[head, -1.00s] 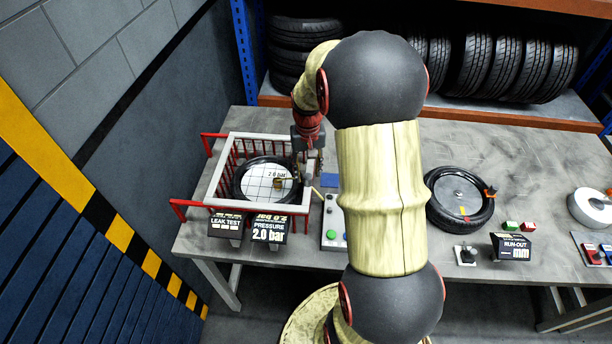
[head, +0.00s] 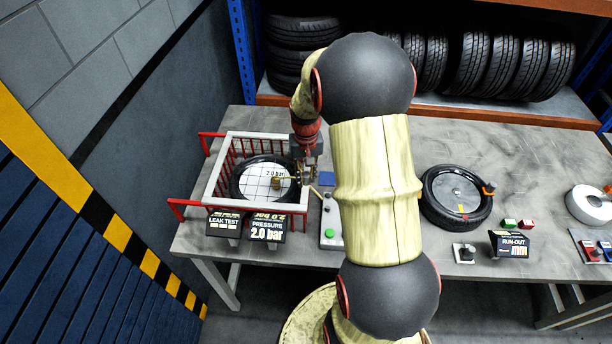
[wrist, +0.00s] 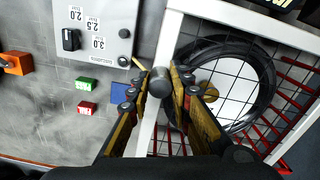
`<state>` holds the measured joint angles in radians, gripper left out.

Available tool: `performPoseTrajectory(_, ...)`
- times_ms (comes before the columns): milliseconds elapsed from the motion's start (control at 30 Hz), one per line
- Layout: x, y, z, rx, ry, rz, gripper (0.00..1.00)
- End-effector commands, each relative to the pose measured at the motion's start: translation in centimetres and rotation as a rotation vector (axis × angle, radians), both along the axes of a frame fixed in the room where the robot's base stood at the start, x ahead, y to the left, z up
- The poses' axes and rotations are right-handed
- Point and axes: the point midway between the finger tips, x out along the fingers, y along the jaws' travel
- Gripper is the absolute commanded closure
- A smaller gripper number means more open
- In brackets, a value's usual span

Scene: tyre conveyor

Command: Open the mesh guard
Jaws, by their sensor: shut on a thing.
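The mesh guard (head: 228,164) is a white frame with a dark wire grid, lying flat over a red-railed cage in the head view. A black tyre (head: 240,192) with a pale centre lies under the mesh. In the wrist view the guard's white edge (wrist: 146,136) runs up beside my fingers, with the mesh to the right. My gripper (wrist: 163,92) is shut on a grey round handle (wrist: 160,84) at that edge. In the head view my gripper (head: 306,170) is at the guard's right side, partly hidden by my arm.
A control box (wrist: 92,28) with a black knob stands beside the guard. Green (wrist: 87,83) and red (wrist: 87,108) blocks lie on the grey bench. A second tyre (head: 456,195) lies to the right. A dark wall is left of the cage, and racked tyres (head: 480,62) stand behind.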

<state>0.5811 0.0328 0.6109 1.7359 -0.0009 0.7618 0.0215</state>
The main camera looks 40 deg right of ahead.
Motion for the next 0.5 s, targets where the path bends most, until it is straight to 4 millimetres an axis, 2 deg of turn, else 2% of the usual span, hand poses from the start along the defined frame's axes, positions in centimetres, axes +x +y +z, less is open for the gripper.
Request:
performPoseTrajectory(267, 0.01, -0.01, 0.01, 0.0, 0.0, 0.0, 0.99)
performPoseTrajectory(500, 0.0, -0.01, 0.02, 0.0, 0.0, 0.0, 1.0)
